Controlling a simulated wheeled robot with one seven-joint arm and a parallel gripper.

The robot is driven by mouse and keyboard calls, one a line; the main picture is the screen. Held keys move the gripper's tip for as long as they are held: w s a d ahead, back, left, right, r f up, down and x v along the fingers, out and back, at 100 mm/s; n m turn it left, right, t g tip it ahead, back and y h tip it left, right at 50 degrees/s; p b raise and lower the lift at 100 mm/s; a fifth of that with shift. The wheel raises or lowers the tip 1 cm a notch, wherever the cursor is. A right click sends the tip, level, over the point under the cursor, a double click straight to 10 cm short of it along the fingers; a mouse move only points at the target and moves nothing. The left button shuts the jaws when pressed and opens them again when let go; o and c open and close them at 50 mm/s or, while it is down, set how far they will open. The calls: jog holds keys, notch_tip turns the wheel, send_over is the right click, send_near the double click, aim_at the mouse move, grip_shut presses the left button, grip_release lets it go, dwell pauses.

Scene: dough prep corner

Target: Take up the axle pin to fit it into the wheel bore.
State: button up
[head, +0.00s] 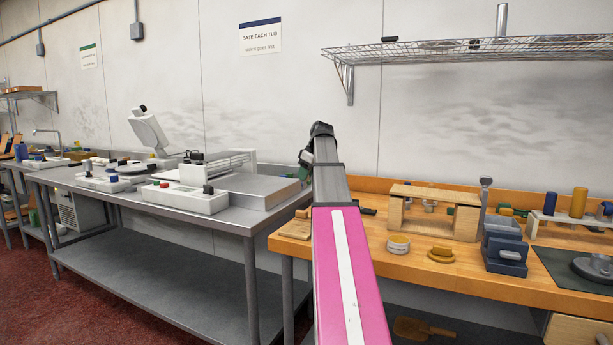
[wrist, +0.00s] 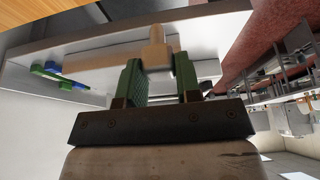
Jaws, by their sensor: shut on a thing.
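In the wrist view my gripper (wrist: 159,66) has its two green ridged fingers closed on a tan, wood-coloured piece, which I take to be the axle pin (wrist: 157,48). A narrower round end sticks out beyond the fingertips. In the head view my pink and grey arm reaches away from me, and the fingers and the pin are hidden. A grey disc with a raised hub (head: 595,268) lies at the right edge on a dark mat; it may be the wheel, but I cannot see a bore.
A wooden bench (head: 402,268) spans the right, with a wooden frame (head: 455,193), a round tub (head: 398,245), a yellow handled piece (head: 440,257) and a blue-grey device (head: 506,254). A steel table (head: 235,222) with white devices stands left. A wire shelf (head: 470,50) hangs above.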

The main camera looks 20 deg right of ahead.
jog(key=c, duration=0.3)
jog(key=shift+r, duration=2)
jog(key=shift+c, duration=0.2)
